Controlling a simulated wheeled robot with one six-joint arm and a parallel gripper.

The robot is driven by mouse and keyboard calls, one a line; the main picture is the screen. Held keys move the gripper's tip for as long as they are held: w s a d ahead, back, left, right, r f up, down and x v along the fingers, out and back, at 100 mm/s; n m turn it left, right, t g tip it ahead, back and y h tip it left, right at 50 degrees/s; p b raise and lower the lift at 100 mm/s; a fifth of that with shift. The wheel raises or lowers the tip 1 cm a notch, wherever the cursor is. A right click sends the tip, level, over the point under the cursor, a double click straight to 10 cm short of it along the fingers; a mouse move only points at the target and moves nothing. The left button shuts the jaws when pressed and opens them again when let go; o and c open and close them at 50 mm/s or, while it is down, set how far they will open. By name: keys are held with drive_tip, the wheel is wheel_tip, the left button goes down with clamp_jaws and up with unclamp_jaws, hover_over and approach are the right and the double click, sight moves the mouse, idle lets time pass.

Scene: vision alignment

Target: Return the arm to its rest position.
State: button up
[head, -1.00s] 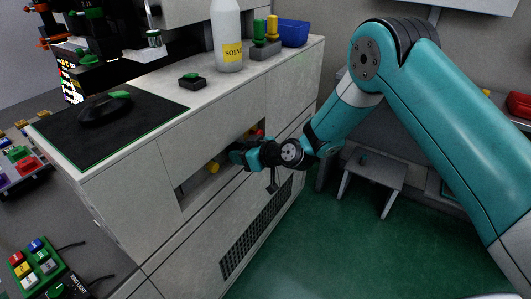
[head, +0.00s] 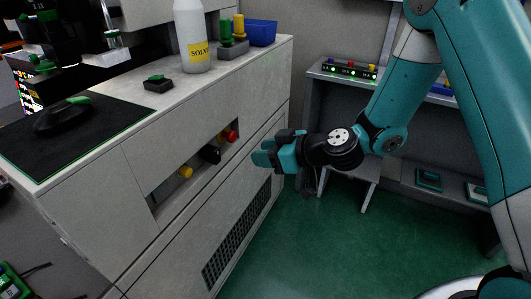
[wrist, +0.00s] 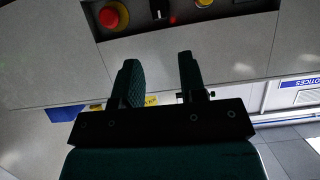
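My gripper (head: 264,158) is teal with dark parts and hangs in the air in front of the grey cabinet, to the right of its recessed control panel. In the wrist view my gripper (wrist: 160,75) shows two dark green fingers set apart with nothing between them. The recess holds a yellow knob (head: 186,172), a black knob (head: 210,154) and a red knob (head: 231,136). In the wrist view the red button (wrist: 112,17) and yellow knob (wrist: 203,3) lie beyond the fingertips, apart from them.
A white solvent bottle (head: 193,38), a blue bin (head: 262,33) and a black mat (head: 70,130) are on the cabinet top. A grey bench (head: 318,76) with a lit strip (head: 348,69) stands behind my arm. A small stool (head: 350,172) stands on the green floor.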

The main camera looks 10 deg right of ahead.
drive_tip(key=s+a+r+n+g+p, duration=0.1)
drive_tip(key=s+r+g+p, duration=0.2)
drive_tip(key=s+r, duration=0.3)
drive_tip(key=s+a+r+g+p, duration=0.2)
drive_tip(key=s+r+p, duration=0.15)
drive_tip(key=r, duration=0.45)
drive_tip(key=s+d+r+m+g+h+p, duration=0.1)
drive_tip(key=s+d+r+m+h+p, duration=0.1)
drive_tip(key=s, duration=0.6)
drive_tip(key=s+d+r+m+g+h+p, duration=0.2)
drive_tip(key=s+d+r+h+p, duration=0.1)
drive_tip(key=s+d+r, duration=0.3)
wheel_tip(320, 180, up, 3)
drive_tip(key=s+h, duration=0.1)
drive_tip(key=s, duration=0.1)
drive_tip(key=shift+s+h, duration=0.3)
